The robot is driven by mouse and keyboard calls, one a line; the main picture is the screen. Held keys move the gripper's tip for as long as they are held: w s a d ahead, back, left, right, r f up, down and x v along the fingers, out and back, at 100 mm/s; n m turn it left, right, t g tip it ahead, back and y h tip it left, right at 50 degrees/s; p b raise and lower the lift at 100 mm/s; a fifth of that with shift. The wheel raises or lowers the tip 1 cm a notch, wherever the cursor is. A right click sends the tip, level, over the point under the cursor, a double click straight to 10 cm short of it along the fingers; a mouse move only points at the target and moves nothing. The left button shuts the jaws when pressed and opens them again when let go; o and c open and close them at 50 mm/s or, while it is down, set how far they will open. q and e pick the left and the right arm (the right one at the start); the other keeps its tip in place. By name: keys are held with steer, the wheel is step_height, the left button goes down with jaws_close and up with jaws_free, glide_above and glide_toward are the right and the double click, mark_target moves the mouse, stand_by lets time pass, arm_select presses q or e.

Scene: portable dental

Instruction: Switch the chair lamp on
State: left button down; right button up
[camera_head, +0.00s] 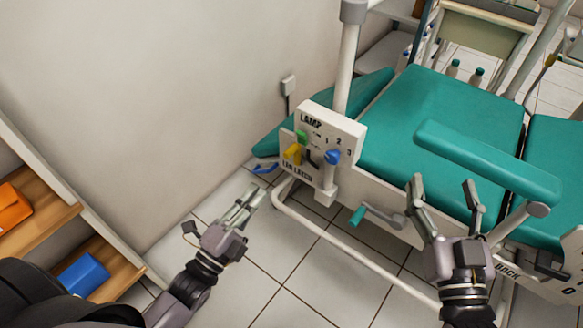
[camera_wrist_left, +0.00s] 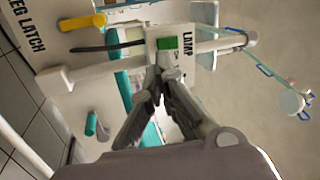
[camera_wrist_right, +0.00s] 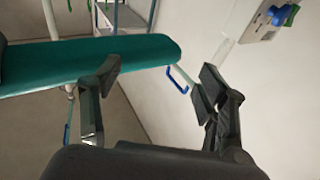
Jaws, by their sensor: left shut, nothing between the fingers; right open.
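The white lamp box (camera_head: 335,126) is fixed to the chair frame by the wall and marked LAMP, with the numbers 1, 2, 3. It bears a green switch (camera_head: 302,137) and a blue knob (camera_head: 332,157). A yellow handle (camera_head: 293,153) sits beside the LEG LATCH label. My left gripper (camera_head: 253,196) is shut and empty, below and left of the box. In the left wrist view, the green switch (camera_wrist_left: 167,43) appears just beyond its fingertips (camera_wrist_left: 155,74), apart from them as far as I can tell. My right gripper (camera_head: 443,184) is open and empty, in front of the teal chair.
The teal armrest (camera_head: 485,158) is close to my right gripper. A crank with a teal grip (camera_head: 357,217) and a white frame rail (camera_head: 330,240) lie between my grippers. A shelf with an orange bin (camera_head: 12,207) and blue bin (camera_head: 84,273) stands left.

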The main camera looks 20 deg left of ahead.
arm_select(q)
steer(key=shift+s+a+r+m+t+h+p, duration=0.15)
steer(key=shift+s+r+m+t+h+p, duration=0.15)
steer(key=shift+s+r+m+t+h, duration=0.45)
arm_select(e)
steer(key=r, duration=0.1)
steer(key=r+t, duration=0.1)
steer(key=shift+a+r, duration=0.2)
steer(key=shift+r, duration=0.15)
arm_select(q)
steer(key=shift+w+m+g, duration=0.2)
steer(key=shift+m+g, duration=0.05)
glide_toward(302, 138)
steer(key=w+r, duration=0.4)
steer(key=w, duration=0.1)
steer(key=shift+w+d+r, duration=0.2)
steer(key=shift+w+d, duration=0.15)
steer(key=shift+d, duration=0.1)
steer(key=shift+w, duration=0.1)
arm_select(e)
steer(key=shift+s+r+t, duration=0.1)
steer(key=shift+r+t, duration=0.2)
steer(key=shift+t, duration=0.1)
